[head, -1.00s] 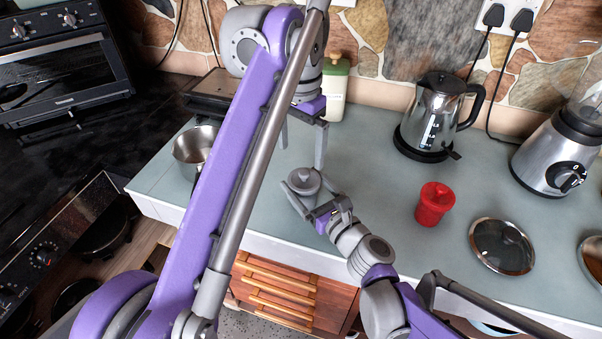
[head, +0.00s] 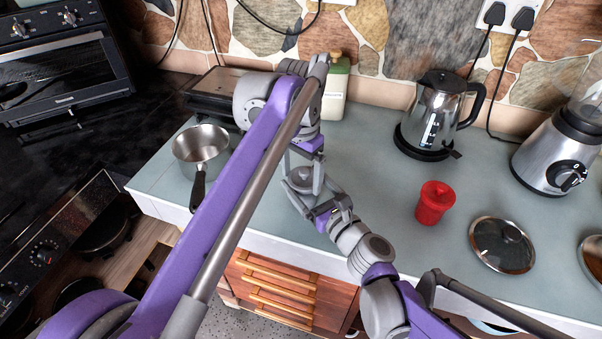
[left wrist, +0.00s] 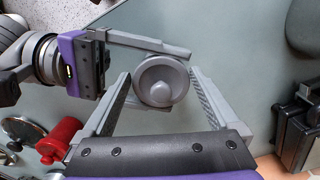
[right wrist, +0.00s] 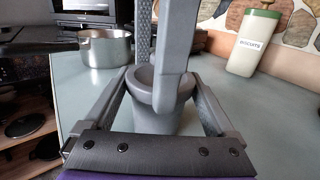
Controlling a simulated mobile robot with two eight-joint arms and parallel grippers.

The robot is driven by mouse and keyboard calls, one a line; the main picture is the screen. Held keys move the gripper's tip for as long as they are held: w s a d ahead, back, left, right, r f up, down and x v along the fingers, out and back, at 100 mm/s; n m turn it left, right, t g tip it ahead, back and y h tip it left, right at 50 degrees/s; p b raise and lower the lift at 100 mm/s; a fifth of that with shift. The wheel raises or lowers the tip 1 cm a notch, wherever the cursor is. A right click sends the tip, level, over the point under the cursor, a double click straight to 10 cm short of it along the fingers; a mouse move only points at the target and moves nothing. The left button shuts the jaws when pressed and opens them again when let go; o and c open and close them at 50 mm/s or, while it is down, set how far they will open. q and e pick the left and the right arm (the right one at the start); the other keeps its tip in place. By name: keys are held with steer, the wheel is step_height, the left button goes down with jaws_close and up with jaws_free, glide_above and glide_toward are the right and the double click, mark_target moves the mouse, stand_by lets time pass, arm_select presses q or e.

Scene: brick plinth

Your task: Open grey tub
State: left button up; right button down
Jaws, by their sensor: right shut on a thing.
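The grey tub (head: 302,178) stands upright near the counter's front edge, with a round grey lid and knob (left wrist: 161,88) on top in the left wrist view. My right gripper (head: 305,186) is shut on the tub's body from the front; its fingers flank the tub (right wrist: 155,118) in the right wrist view. My left gripper (head: 303,172) points down over the tub, open, with one finger on each side of the lid (left wrist: 174,72). Its fingers hide part of the tub's top in the right wrist view. Whether they touch the lid cannot be told.
A metal saucepan (head: 200,143) stands on the counter to the left. A red tub (head: 434,203), a glass lid (head: 502,245), a kettle (head: 432,120) and a blender (head: 560,150) are to the right. A biscuit canister (head: 335,90) stands behind. The counter between is clear.

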mark_target(300, 173)
arm_select(q)
steer(key=c, duration=0.9)
steer(key=shift+r, duration=0.95)
jaws_close()
steer(key=shift+r, duration=0.15)
steer(key=shift+r+t+y, duration=0.25)
steer(key=shift+t+y, duration=0.05)
steer(key=shift+y, duration=0.1)
arm_select(e)
steer(key=shift+f, duration=0.1)
arm_select(q)
steer(key=shift+r, duration=0.2)
arm_select(e)
steer(key=shift+s, duration=0.1)
